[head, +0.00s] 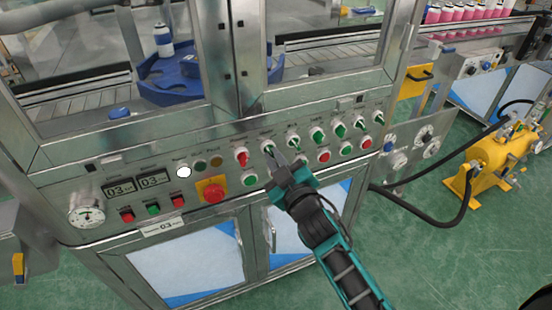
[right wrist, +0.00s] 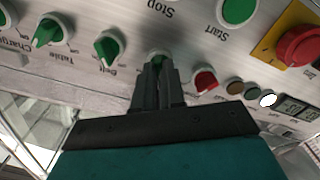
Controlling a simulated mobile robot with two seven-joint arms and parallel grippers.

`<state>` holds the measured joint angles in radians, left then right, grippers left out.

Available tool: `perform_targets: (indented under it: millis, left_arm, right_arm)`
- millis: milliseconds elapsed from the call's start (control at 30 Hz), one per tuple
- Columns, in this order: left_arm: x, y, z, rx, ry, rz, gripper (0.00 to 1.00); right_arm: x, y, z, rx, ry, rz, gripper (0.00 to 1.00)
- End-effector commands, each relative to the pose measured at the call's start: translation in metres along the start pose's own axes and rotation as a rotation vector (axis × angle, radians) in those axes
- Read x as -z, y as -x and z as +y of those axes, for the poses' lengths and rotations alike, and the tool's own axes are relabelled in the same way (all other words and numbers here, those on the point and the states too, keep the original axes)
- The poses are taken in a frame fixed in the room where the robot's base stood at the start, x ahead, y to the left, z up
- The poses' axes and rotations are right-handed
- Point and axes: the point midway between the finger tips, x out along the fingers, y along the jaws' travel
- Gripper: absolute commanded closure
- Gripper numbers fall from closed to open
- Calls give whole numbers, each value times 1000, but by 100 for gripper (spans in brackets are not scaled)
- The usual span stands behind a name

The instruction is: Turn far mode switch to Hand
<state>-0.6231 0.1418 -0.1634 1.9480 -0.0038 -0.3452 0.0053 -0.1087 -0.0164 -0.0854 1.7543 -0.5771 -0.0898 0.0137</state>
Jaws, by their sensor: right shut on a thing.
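My right gripper (head: 277,159) reaches the front control panel from below in the head view. In the right wrist view its fingers (right wrist: 158,82) are closed around the knob of a green rotary switch (right wrist: 160,57). In the head view this switch (head: 267,146) sits in the upper row, just right of a red rotary switch (head: 241,154). The fingers hide most of the held knob in the wrist view, so its exact angle and its label cannot be read. My left gripper is not in view.
More green switches (head: 293,141) continue to the right, labelled Belt (right wrist: 109,47) and Table (right wrist: 48,31) in the wrist view. Push buttons (head: 249,180) sit below the row. A red emergency stop on yellow (head: 211,191) is at left. A yellow tank (head: 496,160) stands at right.

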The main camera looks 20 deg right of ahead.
Motion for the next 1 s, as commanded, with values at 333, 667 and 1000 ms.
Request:
perform_targets:
  millis: [333, 667, 1000]
  left_arm:
    - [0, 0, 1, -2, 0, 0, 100]
    - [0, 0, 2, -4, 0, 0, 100]
    - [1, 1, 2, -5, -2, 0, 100]
  right_arm:
    - [0, 0, 0, 0, 6, 2, 83]
    - [0, 0, 0, 0, 4, 1, 65]
    - [-1, 23, 0, 1, 2, -2, 65]
